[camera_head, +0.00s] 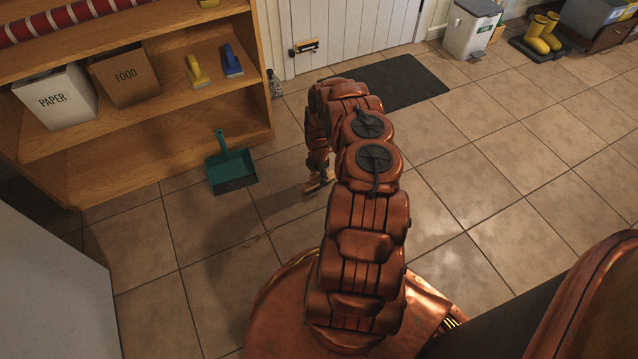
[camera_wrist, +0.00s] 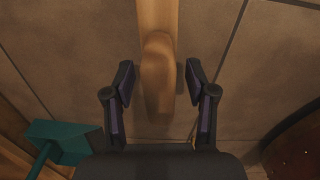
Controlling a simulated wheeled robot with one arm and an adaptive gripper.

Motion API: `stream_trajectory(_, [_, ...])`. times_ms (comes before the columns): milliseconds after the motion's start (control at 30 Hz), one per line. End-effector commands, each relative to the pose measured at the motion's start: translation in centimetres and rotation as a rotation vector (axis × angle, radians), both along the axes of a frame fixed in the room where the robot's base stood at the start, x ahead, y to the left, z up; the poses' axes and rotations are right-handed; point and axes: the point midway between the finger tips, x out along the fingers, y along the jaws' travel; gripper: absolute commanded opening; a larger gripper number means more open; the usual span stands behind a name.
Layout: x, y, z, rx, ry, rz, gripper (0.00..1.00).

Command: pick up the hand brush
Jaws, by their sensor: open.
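The hand brush shows as a pale wooden piece in the wrist view (camera_wrist: 157,70), running from the top edge down between my two fingers to a blunt, rounded end. In the head view a small bit of its wood (camera_head: 313,185) shows low by the floor beside my arm; the rest is hidden. My gripper (camera_wrist: 157,85) is open, with one dark finger on each side of the wood and a visible gap on both sides. In the head view my gripper is mostly hidden behind my arm. No bristles can be made out.
A teal dustpan (camera_head: 231,168) lies on the tiled floor left of my gripper, also in the wrist view (camera_wrist: 65,142). A wooden shelf unit (camera_head: 100,165) with PAPER (camera_head: 57,97) and FOOD (camera_head: 126,75) bins stands at left. Floor to the right is clear.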

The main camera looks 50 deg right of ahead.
Motion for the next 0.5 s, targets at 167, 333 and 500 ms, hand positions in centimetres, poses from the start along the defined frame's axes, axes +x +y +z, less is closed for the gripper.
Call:
stream_trajectory(167, [0.02, -0.04, 0.08, -0.001, 0.0, 0.0, 0.56])
stream_trajectory(333, [0.02, -0.04, 0.1, -0.001, 0.0, 0.0, 0.41])
stream_trajectory(500, [0.03, -0.04, 0.1, -0.001, -0.001, 0.001, 0.23])
